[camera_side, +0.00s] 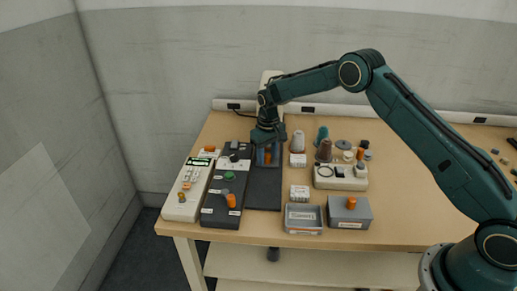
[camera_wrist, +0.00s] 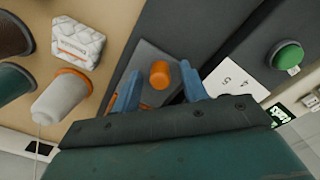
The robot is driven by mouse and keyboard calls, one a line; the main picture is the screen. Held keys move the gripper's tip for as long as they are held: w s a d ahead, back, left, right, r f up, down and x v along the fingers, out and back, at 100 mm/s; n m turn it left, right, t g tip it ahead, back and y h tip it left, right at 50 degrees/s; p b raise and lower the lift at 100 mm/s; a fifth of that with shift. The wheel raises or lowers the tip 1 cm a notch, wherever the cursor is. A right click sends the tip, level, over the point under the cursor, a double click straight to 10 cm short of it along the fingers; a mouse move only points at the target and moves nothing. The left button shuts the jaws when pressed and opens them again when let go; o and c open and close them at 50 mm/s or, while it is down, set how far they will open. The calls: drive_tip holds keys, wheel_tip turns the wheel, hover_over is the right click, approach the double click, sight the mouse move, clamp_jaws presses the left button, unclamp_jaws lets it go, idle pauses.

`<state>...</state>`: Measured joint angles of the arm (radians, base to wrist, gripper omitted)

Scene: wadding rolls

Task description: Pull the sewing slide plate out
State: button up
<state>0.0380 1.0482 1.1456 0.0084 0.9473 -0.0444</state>
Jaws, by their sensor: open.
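The slide plate (camera_wrist: 146,56) is a grey plate with an orange knob (camera_wrist: 160,74) standing on it, set by a dark panel in the wrist view. My gripper (camera_wrist: 160,71) is open, with one blue finger on either side of the knob. Gaps show between the knob and both fingers, so it is not gripped. In the side view my gripper (camera_side: 267,156) points down at the far end of the dark panel (camera_side: 264,192), and the orange knob shows between its fingers. The gripper hides most of the plate there.
Left of it is a dark control panel (camera_side: 223,186) with a green knob (camera_side: 229,176) and an orange knob (camera_side: 231,201), then a white control box (camera_side: 189,192). To the right stand thread cones, white packs, a beige bobbin tray (camera_side: 340,184), a grey tray and a grey box (camera_side: 349,215).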

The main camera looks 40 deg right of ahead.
drive_tip(key=shift+c, duration=0.4)
clamp_jaws()
drive_tip(key=s+a, duration=0.9)
drive_tip(key=shift+s+a, duration=0.25)
drive_tip(key=shift+a, duration=0.15)
drive_tip(key=shift+o, duration=0.4)
unclamp_jaws()
drive_tip(key=shift+d, duration=0.1)
drive_tip(key=shift+r, duration=0.15)
